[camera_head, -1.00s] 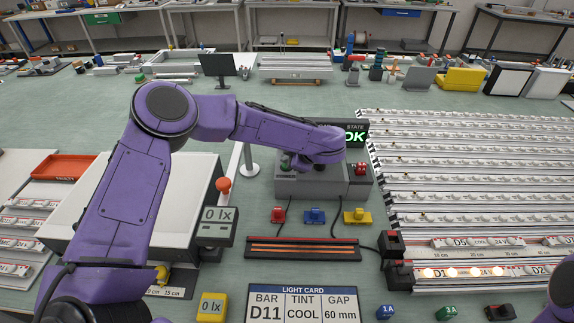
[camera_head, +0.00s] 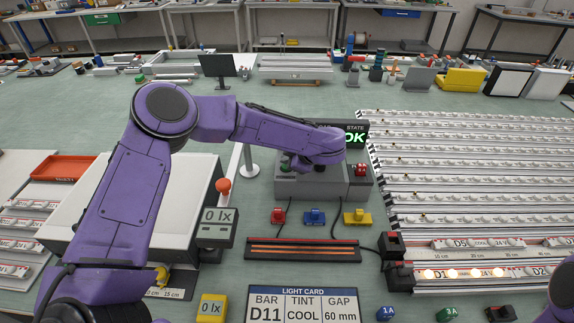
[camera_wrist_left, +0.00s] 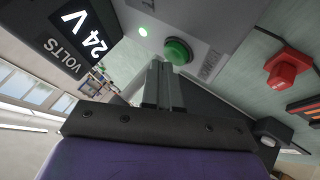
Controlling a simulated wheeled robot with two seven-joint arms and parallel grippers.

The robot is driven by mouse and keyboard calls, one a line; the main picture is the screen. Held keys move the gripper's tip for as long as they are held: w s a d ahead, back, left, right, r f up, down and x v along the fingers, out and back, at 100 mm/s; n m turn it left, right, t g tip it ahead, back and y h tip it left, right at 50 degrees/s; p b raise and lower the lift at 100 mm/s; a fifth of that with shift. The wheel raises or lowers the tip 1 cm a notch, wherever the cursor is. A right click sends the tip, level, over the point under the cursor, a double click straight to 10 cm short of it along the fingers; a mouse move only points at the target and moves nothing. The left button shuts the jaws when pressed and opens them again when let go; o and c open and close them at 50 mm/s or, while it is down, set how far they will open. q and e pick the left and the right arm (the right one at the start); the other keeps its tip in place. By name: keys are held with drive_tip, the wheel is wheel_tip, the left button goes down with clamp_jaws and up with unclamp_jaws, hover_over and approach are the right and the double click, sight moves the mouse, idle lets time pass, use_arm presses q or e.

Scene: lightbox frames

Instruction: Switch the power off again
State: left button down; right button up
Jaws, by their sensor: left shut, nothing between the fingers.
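The grey power supply box (camera_head: 312,187) stands mid-table, partly hidden by my left arm. Its display (camera_head: 356,137) reads OK in green, and a red button (camera_head: 361,170) sits on its right side. Several lamps (camera_head: 452,273) glow on the front rail. My right gripper is out of view.
Red, blue (camera_head: 314,216) and yellow (camera_head: 356,217) clips lie before the box, with a dark slotted tray (camera_head: 303,249) and a light card (camera_head: 303,304) nearer. A meter (camera_head: 216,228) reads 0 lx at left. Light rails (camera_head: 470,180) fill the right side.

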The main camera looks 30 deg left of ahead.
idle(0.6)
use_arm(q)
drive_tip(key=shift+f, duration=0.45)
drive_tip(key=shift+r+p, duration=0.4)
drive_tip(key=shift+p, duration=0.15)
wheel_tip(320, 180, up, 6)
drive_tip(key=p, duration=0.5)
drive_tip(key=shift+r, duration=0.1)
